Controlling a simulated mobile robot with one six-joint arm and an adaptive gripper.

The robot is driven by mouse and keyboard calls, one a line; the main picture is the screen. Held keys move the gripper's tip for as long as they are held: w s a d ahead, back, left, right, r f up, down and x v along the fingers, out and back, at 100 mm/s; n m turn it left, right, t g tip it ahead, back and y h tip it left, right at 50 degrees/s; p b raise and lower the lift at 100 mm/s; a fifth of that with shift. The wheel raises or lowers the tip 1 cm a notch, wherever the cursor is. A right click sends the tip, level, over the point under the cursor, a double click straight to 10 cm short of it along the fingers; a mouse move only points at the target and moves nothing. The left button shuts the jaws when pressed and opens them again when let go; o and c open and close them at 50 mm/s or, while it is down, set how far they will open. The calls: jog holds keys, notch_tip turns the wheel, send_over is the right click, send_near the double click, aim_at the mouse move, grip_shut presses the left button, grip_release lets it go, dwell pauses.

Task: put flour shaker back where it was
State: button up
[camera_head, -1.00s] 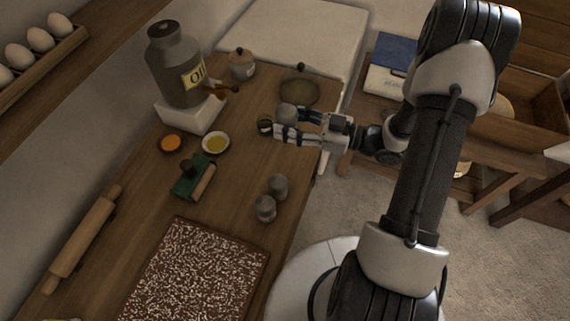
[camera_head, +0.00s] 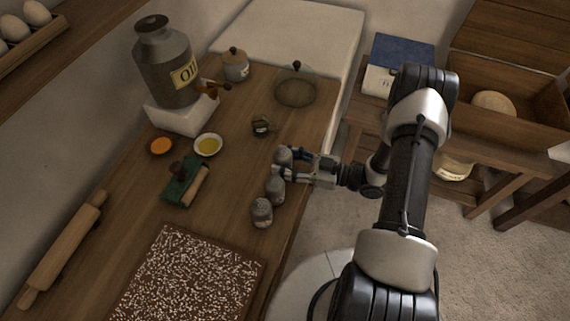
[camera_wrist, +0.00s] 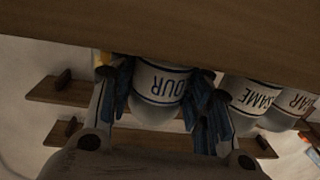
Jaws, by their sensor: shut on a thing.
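The flour shaker (camera_head: 284,153) is a small grey jar near the right edge of the wooden counter. My gripper (camera_head: 282,162) is shut on it, with a finger on each side. In the wrist view, which is upside down, the flour shaker (camera_wrist: 159,85) shows its "OUR" lettering between the blue finger pads. It is upright, with its base at or close to the counter; I cannot tell if it touches. The sesame shaker (camera_wrist: 252,99) and the sugar shaker (camera_wrist: 293,108) stand beside it in a row. In the head view these two are the middle shaker (camera_head: 274,188) and nearest shaker (camera_head: 262,212).
A small dark jar (camera_head: 261,126) stands behind the gripper, with a glass-lidded dish (camera_head: 295,92) farther back.

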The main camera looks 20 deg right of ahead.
jog(key=shift+f, duration=0.3)
jog(key=shift+f, duration=0.15)
jog(key=o, duration=1.1)
jog(key=shift+r, duration=0.2)
